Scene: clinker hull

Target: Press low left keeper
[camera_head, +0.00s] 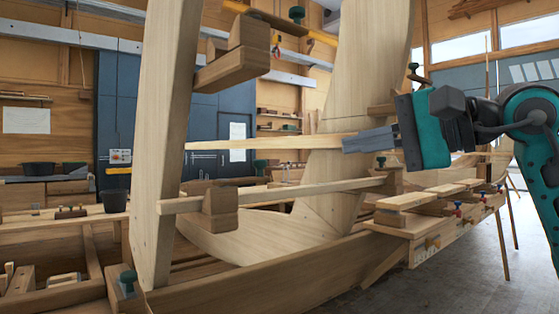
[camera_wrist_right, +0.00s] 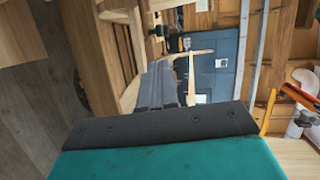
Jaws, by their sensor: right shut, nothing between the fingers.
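A lower wooden strip (camera_head: 290,193) runs across the hull frame, from the pale left upright (camera_head: 165,140) to the right side. A brown wooden block (camera_head: 220,212), which looks like the low left keeper, sits at this strip just right of the upright. A similar block (camera_head: 235,60) sits higher up. My right gripper (camera_head: 345,144) is shut and empty, pointing left, above and to the right of the low block and well apart from it. It also shows in the right wrist view (camera_wrist_right: 158,72). My left gripper is out of view.
An upper thin strip (camera_head: 255,144) extends left from near my right fingertips; I cannot tell whether they touch. A wide curved wooden member (camera_head: 365,70) stands behind. A side shelf (camera_head: 435,225) with several clamps is at right. Grey floor (camera_head: 460,285) is open at lower right.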

